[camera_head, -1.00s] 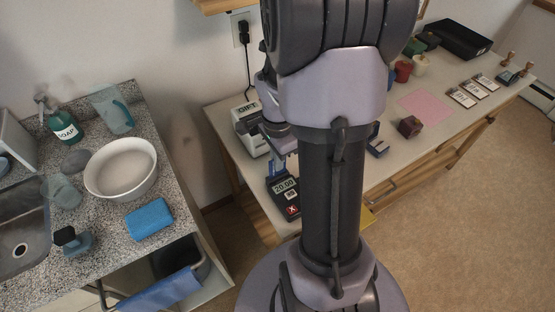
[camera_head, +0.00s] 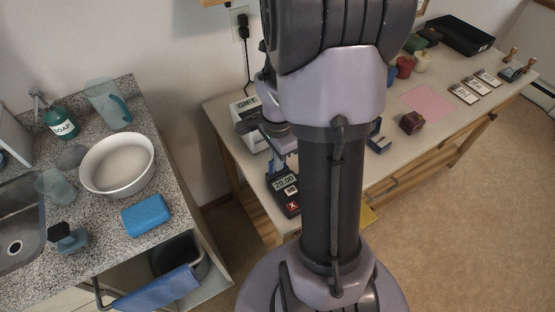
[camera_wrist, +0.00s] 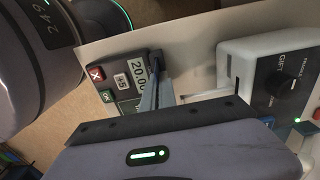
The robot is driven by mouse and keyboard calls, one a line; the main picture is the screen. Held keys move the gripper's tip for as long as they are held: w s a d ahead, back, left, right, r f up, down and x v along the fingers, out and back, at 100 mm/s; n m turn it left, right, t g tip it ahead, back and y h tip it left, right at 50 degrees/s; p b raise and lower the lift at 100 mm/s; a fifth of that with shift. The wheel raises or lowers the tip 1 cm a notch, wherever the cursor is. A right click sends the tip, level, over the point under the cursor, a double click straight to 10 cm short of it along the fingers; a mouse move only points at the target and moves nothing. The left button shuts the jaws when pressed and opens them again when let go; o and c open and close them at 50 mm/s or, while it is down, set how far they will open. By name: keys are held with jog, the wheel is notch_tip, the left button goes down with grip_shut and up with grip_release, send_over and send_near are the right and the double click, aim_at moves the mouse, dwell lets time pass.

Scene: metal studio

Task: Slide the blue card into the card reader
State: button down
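The card reader (camera_head: 285,192) is a dark terminal at the near left end of the long table, its screen showing 20.00. It also shows in the wrist view (camera_wrist: 121,89), with a red X key and a green OK key. My gripper (camera_wrist: 157,72) is at the reader's screen end, its fingers close together. In the head view a narrow blue strip, seemingly the blue card (camera_head: 270,173), shows edge-on below the gripper, beside the reader's top end. The fingers appear shut on it. The wrist view mostly hides the card, and I cannot tell how far it sits in the slot.
A white box marked GIFT (camera_wrist: 275,75) with a black knob stands close beside the reader. A pink mat (camera_head: 427,103), a dark red block (camera_head: 411,123) and several small items lie farther along the table. A granite counter with a white bowl (camera_head: 117,165) is at left.

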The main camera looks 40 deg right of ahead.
jog(key=shift+f, duration=0.35)
dwell(0.4)
jog(key=c, duration=1.6)
grip_release()
notch_tip(320, 180, up, 18)
jog(key=p, duration=0.7)
jog(key=shift+f+p, duration=0.25)
jog(key=shift+p, duration=0.1)
